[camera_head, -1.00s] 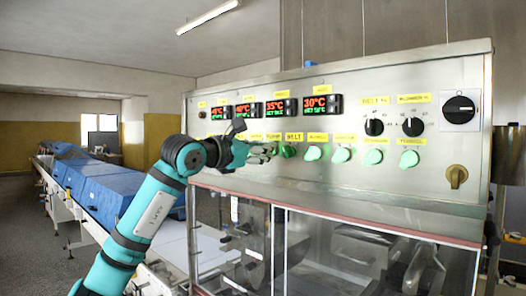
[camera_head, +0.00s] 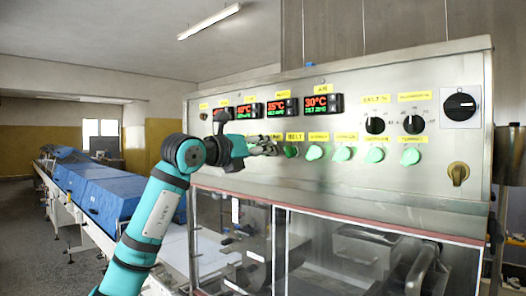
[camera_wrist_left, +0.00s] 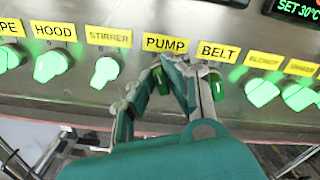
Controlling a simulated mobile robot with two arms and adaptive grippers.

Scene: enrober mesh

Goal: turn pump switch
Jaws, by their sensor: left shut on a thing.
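The pump switch (camera_wrist_left: 161,81) is a green-lit knob under the yellow PUMP label (camera_wrist_left: 166,44) on the steel control panel. My left gripper (camera_wrist_left: 158,74) is shut on this knob in the wrist view, with its fingers on either side. The fingers hide much of the knob, so its exact angle is hard to tell. In the head view, my left gripper (camera_head: 269,147) reaches the panel from the left and covers the pump switch. The belt knob (camera_wrist_left: 217,86) is close beside the right finger. My right gripper is not in view.
The stirrer knob (camera_wrist_left: 105,71) and hood knob (camera_wrist_left: 50,66) are left of the gripper. Several green knobs continue right along the panel (camera_head: 400,190), with temperature displays (camera_head: 283,107) above. A clear guard (camera_head: 340,243) lies below, and a conveyor with blue covers (camera_head: 105,196) runs left.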

